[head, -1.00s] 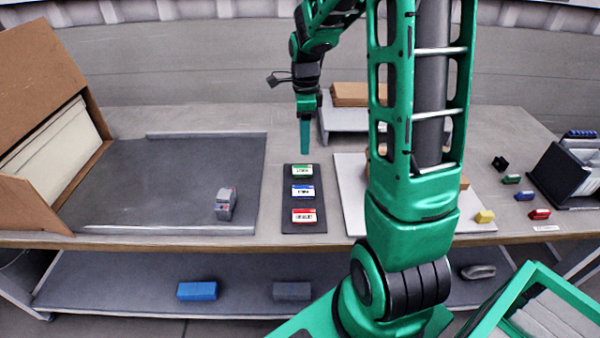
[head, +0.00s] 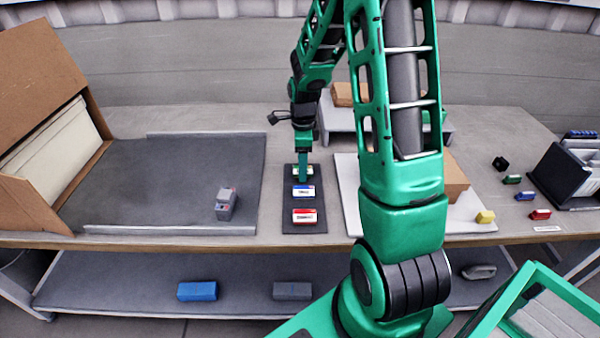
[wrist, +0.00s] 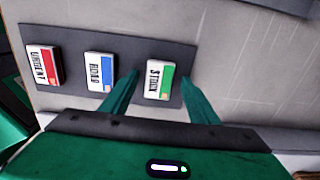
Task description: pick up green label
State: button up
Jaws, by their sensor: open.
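The green label (wrist: 159,80) is a small white block with a green edge, lying at one end of a dark strip (wrist: 70,92). In the wrist view it sits between the two open fingers of my gripper (wrist: 160,90), with a gap on each side. In the head view my gripper (head: 303,178) points down over the green label (head: 296,171) and partly hides it. A blue label (head: 303,191) and a red label (head: 304,216) lie in a row on the same strip.
A grey tray (head: 160,170) with a small grey device (head: 226,204) lies to the left. A white board (head: 349,200) with a cardboard box (head: 455,180) is to the right. A raised grey stand (head: 345,120) is behind. Small coloured blocks lie at far right.

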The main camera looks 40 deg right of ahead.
jog(key=c, duration=1.3)
jog(key=shift+r, duration=0.15)
